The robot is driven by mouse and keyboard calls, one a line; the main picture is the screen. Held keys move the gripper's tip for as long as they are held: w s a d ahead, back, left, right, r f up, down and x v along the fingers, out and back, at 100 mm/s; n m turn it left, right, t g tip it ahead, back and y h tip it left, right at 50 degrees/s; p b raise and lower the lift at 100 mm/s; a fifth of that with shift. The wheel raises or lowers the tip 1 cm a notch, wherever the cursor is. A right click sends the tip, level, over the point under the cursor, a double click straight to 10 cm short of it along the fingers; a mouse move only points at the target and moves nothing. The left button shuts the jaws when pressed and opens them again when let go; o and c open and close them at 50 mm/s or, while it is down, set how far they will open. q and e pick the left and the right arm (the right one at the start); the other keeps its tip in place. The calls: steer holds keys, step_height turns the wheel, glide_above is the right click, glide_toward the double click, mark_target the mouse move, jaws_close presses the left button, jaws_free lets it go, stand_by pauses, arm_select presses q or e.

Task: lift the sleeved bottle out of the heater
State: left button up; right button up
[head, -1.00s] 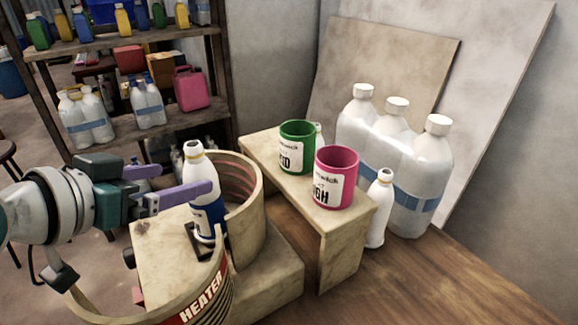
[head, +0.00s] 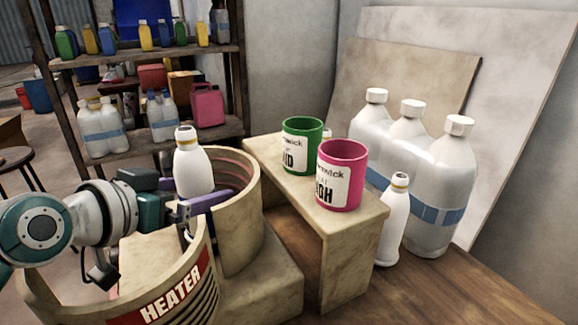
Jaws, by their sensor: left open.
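The sleeved bottle (head: 192,168) is white with a dark opening at its top. It stands upright in the round beige heater (head: 238,245), which carries a red HEATER label. Its blue sleeve, seen earlier, is now mostly hidden behind a finger and the heater wall. My left gripper (head: 188,196) is open at the bottle's lower body. One purple finger passes in front of the bottle, and the other shows at its left side, partly hidden. I cannot tell whether either finger touches it. My right gripper is not in view.
A low wooden bench (head: 345,222) right of the heater holds a green mug (head: 302,145) and a pink mug (head: 341,175). Beyond stand a small white bottle (head: 394,220) and banded large bottles (head: 432,180). A shelf (head: 150,60) with containers stands at the back left.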

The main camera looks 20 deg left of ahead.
mark_target(211, 187)
arm_select(q)
steer(key=shift+b+x, duration=0.4)
steer(key=shift+x, duration=1.7)
steer(key=shift+c, duration=0.4)
steer(key=c, duration=1.1)
steer(key=o, duration=1.2)
